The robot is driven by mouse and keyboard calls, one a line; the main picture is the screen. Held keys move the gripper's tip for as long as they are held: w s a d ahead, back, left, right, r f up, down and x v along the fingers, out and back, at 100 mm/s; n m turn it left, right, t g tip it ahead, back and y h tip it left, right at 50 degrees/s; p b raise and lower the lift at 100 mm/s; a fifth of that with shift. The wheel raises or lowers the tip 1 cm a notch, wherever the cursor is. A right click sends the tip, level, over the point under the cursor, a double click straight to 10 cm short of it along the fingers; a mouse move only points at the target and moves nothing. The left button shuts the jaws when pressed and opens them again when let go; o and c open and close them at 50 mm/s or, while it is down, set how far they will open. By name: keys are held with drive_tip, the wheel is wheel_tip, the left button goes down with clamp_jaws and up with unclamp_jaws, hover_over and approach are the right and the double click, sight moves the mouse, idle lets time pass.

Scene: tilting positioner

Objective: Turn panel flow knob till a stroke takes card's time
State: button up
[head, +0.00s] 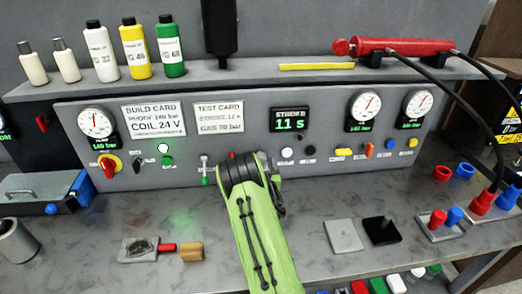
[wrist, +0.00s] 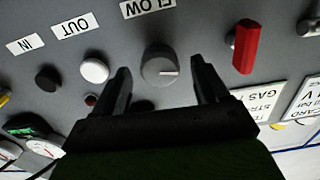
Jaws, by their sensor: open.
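The grey flow knob (wrist: 160,67), with a white pointer line, sits under the FLOW label (wrist: 148,7) in the wrist view. My gripper (wrist: 159,65) is open, its two black fingers on either side of the knob; I cannot tell whether they touch it. In the head view my green arm hides the knob. The test card (head: 219,116) appears to read stroke 12 s and gas 70 bar. The stroke display (head: 290,119) reads 11 s in green. A white OUT button (wrist: 95,70) and black IN button (wrist: 48,78) are left of the knob in the wrist view.
A red lever (wrist: 245,47) stands close to the right finger in the wrist view. The build card (head: 154,119) and several gauges are on the panel. A red cylinder (head: 400,46) with black hoses lies on the shelf. Small parts lie on the bench.

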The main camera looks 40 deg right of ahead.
drive_tip(key=shift+p+x, duration=0.35)
drive_tip(key=shift+x, duration=1)
drive_tip(key=shift+c, duration=0.5)
drive_tip(key=c, duration=1)
drive_tip(key=shift+o, duration=0.3)
drive_tip(key=shift+f+n+b, duration=0.2)
drive_tip(key=shift+n+b, duration=0.6)
drive_tip(key=shift+n, duration=0.3)
drive_tip(key=shift+r+n+b, duration=0.15)
drive_tip(key=shift+n+b, duration=0.15)
drive_tip(key=shift+n, duration=0.9)
drive_tip(key=o, duration=1)
